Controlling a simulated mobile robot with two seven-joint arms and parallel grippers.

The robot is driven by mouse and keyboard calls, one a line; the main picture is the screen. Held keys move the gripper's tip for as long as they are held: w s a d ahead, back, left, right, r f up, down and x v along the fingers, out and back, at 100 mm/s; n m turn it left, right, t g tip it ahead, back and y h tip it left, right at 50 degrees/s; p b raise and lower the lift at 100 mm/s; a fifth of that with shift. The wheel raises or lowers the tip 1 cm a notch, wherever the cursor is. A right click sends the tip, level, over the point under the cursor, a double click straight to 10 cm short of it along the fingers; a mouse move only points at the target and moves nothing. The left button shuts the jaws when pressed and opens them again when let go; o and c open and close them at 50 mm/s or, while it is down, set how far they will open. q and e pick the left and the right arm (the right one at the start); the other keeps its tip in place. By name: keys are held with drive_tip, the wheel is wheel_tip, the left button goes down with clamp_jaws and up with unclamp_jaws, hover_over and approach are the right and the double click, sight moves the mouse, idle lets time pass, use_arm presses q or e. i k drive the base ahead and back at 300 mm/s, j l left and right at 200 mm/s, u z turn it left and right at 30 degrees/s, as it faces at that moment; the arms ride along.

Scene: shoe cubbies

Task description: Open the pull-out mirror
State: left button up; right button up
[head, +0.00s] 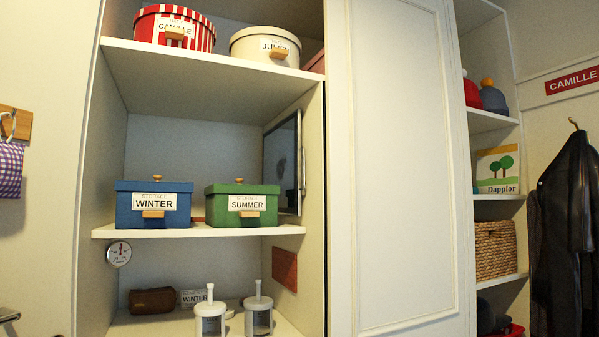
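The mirror (281,168) is a tall dark-framed panel at the right inner side of the middle cubby, behind the green box. It lies along the side wall, seen at a steep angle, with a narrow metallic edge facing me. Its lower left part is hidden by the green SUMMER box (242,206). I cannot tell how far it is pulled out. Neither of my grippers is in view.
A blue WINTER box (154,204) stands left on the same shelf (200,231). A large white panel (400,160) closes off the right. Two white post-topped objects (210,320) (258,317) stand below. A round dial (119,254) hangs at lower left.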

sight(282, 144)
drive_tip(key=i+l+u, duration=0.15)
drive_tip(key=i+l, duration=0.45)
drive_tip(key=i, duration=0.15)
